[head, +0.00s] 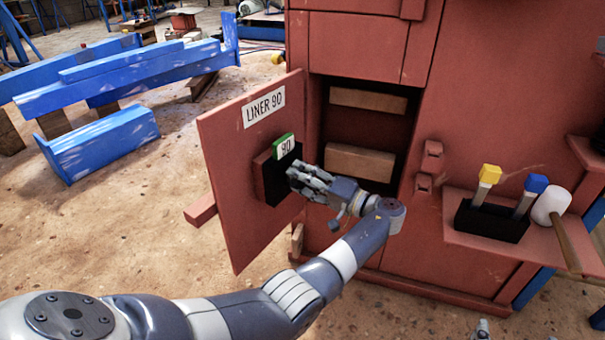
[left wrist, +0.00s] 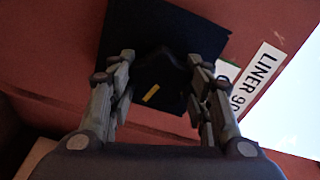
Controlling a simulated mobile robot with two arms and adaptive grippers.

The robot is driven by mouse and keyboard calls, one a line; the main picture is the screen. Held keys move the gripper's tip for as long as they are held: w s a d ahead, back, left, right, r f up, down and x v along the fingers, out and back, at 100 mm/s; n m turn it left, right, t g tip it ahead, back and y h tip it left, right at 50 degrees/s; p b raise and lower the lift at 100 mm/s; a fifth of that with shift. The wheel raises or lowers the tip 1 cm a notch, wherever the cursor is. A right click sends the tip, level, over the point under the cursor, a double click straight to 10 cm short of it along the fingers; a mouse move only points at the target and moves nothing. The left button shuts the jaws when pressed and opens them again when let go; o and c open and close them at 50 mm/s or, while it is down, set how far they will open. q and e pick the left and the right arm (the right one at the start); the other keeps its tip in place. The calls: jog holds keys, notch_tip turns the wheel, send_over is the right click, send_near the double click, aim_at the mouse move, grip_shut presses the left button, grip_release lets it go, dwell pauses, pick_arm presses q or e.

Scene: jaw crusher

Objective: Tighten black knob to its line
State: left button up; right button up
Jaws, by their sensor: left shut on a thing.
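The black knob (left wrist: 165,68) sits on a dark square plate (left wrist: 200,45) on the red door and shows dimly in the left wrist view. A short yellow line (left wrist: 150,93) shows on the black surface between my fingers. My left gripper (left wrist: 160,75) is shut on the knob, one finger on each side. In the head view my left gripper (head: 293,175) reaches the black plate (head: 272,187) on the door from the right and hides the knob. A small grey part at the bottom edge may be my right gripper (head: 482,330); its jaws cannot be made out.
The red door (head: 225,165) stands open, with a "LINER 90" label (head: 264,105) and a green-edged "90" tag (head: 284,146). Right of it is an open cabinet with blocks (head: 360,163). A shelf (head: 470,236) holds yellow- and blue-topped tools and a mallet (head: 551,205).

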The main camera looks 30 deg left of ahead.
pick_arm(q)
jog(key=shift+m+p, duration=0.5)
jog(key=shift+m, duration=0.7)
pick_arm(e)
jog(key=s+d+f+g+h, duration=0.1)
jog(key=s+f+g, duration=0.2)
jog(key=f, duration=0.2)
jog(key=shift+d+f, duration=0.25)
jog(key=shift+f, duration=0.05)
pick_arm(q)
jog(key=shift+r, duration=0.1)
jog(key=o, duration=1.1)
jog(key=shift+a, duration=0.1)
jog(key=shift+c, duration=0.2)
jog(key=d, duration=1.2)
jog(key=shift+s, duration=0.15)
